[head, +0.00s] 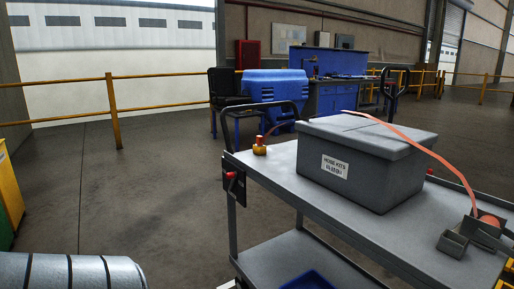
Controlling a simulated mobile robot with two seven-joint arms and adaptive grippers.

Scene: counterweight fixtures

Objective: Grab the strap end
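An orange strap (425,147) arcs over the lid of a grey box (352,160) labelled "HOSE KITS" on the grey cart (275,178). Its right part hangs down to an orange roll (489,221) in a grey metal holder at the cart's right. At the left, a thin orange stretch (279,126) runs from a small yellow and red fitting (259,147) up toward the box. I cannot tell whether this stretch joins the strap on the lid, or where the free end lies. Neither of my grippers is in view.
The cart has a black push handle (228,117) and a lower shelf with a blue tray (308,281). A grey banded cylinder (70,271) is at the lower left. Open floor (150,190) lies left of the cart.

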